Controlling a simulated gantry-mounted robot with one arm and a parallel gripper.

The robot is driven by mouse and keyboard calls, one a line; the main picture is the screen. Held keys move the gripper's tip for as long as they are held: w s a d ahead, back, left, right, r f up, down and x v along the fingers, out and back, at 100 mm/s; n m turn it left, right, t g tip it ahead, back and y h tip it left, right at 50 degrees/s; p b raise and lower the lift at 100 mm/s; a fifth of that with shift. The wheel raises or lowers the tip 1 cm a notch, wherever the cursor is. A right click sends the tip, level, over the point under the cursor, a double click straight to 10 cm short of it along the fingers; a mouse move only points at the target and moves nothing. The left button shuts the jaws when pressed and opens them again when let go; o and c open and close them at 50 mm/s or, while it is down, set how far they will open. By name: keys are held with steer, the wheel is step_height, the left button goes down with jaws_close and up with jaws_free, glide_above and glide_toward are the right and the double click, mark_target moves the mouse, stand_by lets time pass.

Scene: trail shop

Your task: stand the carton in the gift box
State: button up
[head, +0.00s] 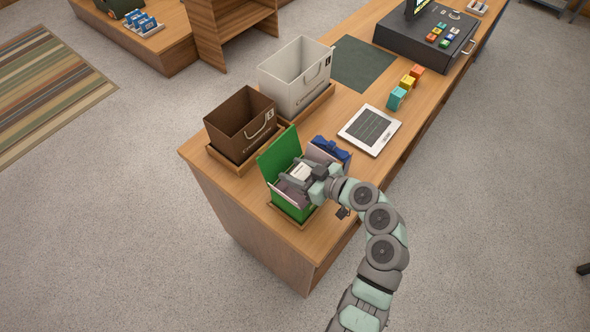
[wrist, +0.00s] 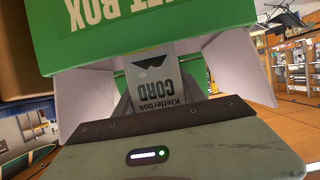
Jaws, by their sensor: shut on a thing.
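The green gift box (head: 292,205) stands with its lid and flaps open at the near left end of the counter. My gripper (head: 297,180) is at the box's open top and is shut on the carton. The carton (head: 302,172) is pale with dark print and shows between the fingers. In the wrist view the carton (wrist: 165,90) reads "Kletterbok CORD", in front of the green box lid (wrist: 150,30) and between the pale flaps. The carton's lower end is hidden, so I cannot tell whether it touches the box floor.
A brown bag (head: 240,128) and a white bag (head: 296,78) stand in wooden trays behind the box. A dark blue item (head: 332,150) lies right beside the box. A white tablet (head: 369,130), several small coloured boxes (head: 397,98) and a register (head: 425,38) are further along the counter.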

steer(key=shift+f, duration=0.15)
steer(key=shift+f+b, duration=0.65)
steer(key=shift+b, duration=0.35)
steer(key=o, duration=1.5)
steer(key=shift+r, duration=0.1)
steer(key=shift+r+p, duration=0.6)
steer(key=shift+p, duration=0.3)
steer(key=shift+d+r+p, duration=0.15)
steer(key=shift+r+p, duration=0.1)
steer(key=shift+p, duration=0.1)
steer(key=b+v, duration=0.2)
steer(key=v, duration=0.9)
steer(key=shift+s+d+f, duration=0.15)
steer(key=shift+s+d, duration=0.1)
